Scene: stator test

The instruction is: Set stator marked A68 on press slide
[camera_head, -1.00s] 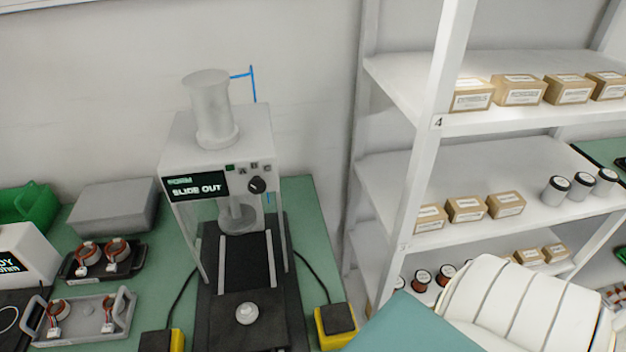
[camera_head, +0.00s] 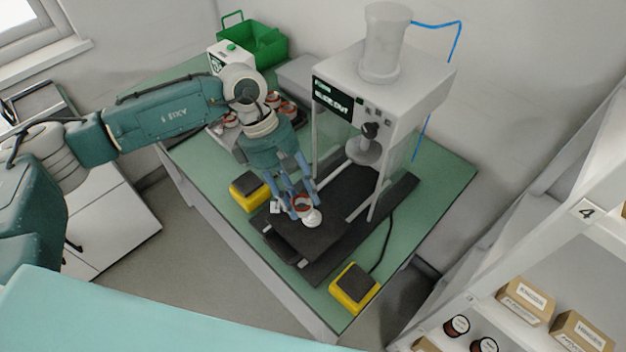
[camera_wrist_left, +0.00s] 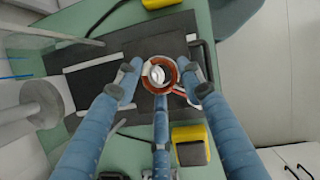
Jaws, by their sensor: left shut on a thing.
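My left gripper (camera_head: 304,198) points down over the press slide (camera_head: 340,194), a dark plate pulled out in front of the press (camera_head: 401,103). Its blue fingers are shut on a stator (camera_head: 302,203), a ring with copper-red windings and a white connector at its side. In the left wrist view, the stator (camera_wrist_left: 147,77) sits between the fingertips (camera_wrist_left: 163,84), with the slide's round pale metal post (camera_wrist_left: 158,73) showing through its hole. In the head view the post (camera_head: 313,218) shows just beside the ring. I cannot tell whether the ring is around it or above it. No marking is readable.
Yellow pedals or switch boxes (camera_head: 355,287) stand on both sides of the slide. Several other stators (camera_head: 288,109) lie in trays behind my left wrist. A green bin (camera_head: 262,45) is at the back. A shelf with boxes (camera_head: 525,298) is at the right.

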